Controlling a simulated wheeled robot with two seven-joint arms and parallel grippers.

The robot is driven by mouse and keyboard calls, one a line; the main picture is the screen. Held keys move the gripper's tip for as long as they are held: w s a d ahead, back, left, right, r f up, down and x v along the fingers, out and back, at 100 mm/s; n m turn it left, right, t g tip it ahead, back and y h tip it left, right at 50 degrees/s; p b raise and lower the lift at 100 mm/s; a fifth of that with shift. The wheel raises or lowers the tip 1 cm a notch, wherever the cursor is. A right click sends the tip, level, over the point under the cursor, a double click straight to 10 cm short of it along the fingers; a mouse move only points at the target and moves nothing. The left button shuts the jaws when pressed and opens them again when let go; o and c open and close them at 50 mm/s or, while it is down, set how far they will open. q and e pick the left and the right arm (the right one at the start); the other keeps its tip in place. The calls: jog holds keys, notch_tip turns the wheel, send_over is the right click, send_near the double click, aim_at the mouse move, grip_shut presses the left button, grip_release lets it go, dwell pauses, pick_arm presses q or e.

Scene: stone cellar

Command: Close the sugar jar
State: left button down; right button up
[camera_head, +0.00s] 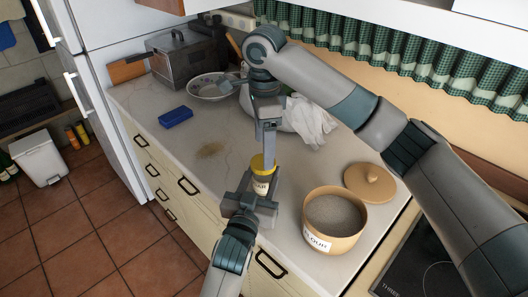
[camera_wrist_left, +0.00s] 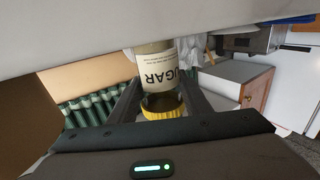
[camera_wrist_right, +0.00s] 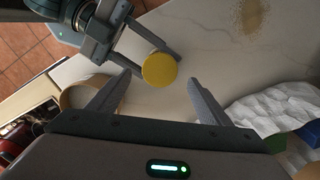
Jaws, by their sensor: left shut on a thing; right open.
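The sugar jar (camera_head: 260,185) is upright over the counter, with its label partly visible. A yellow lid (camera_head: 261,163) is at the jar's mouth. It shows as a yellow disc in the right wrist view (camera_wrist_right: 160,70) and as a yellow rim with a dark band in the left wrist view (camera_wrist_left: 165,108). I cannot tell whether it is seated. My right gripper (camera_head: 267,143) is open above the lid, pointing down, with nothing held.
An open flour pot (camera_head: 324,239) stands to the right, its wooden lid (camera_head: 370,183) beside it. Crumpled white paper (camera_head: 309,122) lies behind. Brown grains (camera_head: 211,150) and a blue box (camera_head: 175,117) are on the left counter. A black hob (camera_head: 410,265) is at right.

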notch_tip(320, 180, up, 8)
jog(key=shift+r, duration=0.15)
dwell(0.3)
pick_arm(q)
jog(key=c, duration=0.9)
grip_release()
jog(key=shift+s, duration=0.1)
jog(key=shift+s+a+f, duration=0.1)
jog(key=shift+s+a, duration=0.1)
jog(key=shift+s, duration=0.4)
jog(key=b+v, duration=0.3)
jog(key=v, duration=1.3)
pick_arm(e)
notch_tip(320, 180, down, 4)
jog(key=shift+r, duration=0.25)
jog(key=shift+s, duration=0.1)
